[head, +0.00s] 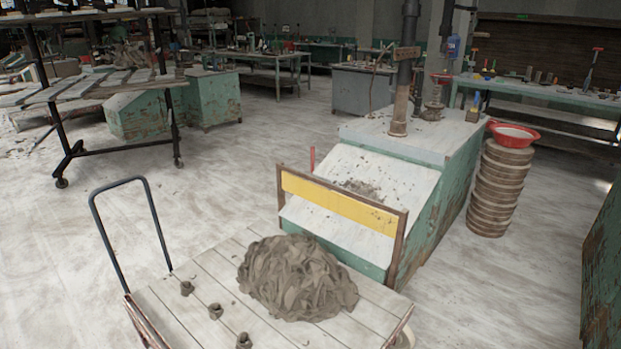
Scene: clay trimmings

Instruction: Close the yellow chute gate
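The yellow chute gate (340,205) is a flat yellow panel in a brown wooden frame, at the lower end of a sloped pale chute (385,180). The panel sits in the upper part of the frame. Below it, pale chute surface and a green front face show between the posts. A little grey clay (362,187) lies on the slope behind the gate. A heap of grey clay trimmings (297,277) lies on a wooden-topped cart (205,285) in front of the gate. Neither of my grippers is in view.
The cart has a dark tubular handle (132,182) on its left. A stack of round boards (498,190) with a red bowl (514,133) stands right of the chute. A green cabinet edge (603,270) is at far right. Open floor (60,255) lies left.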

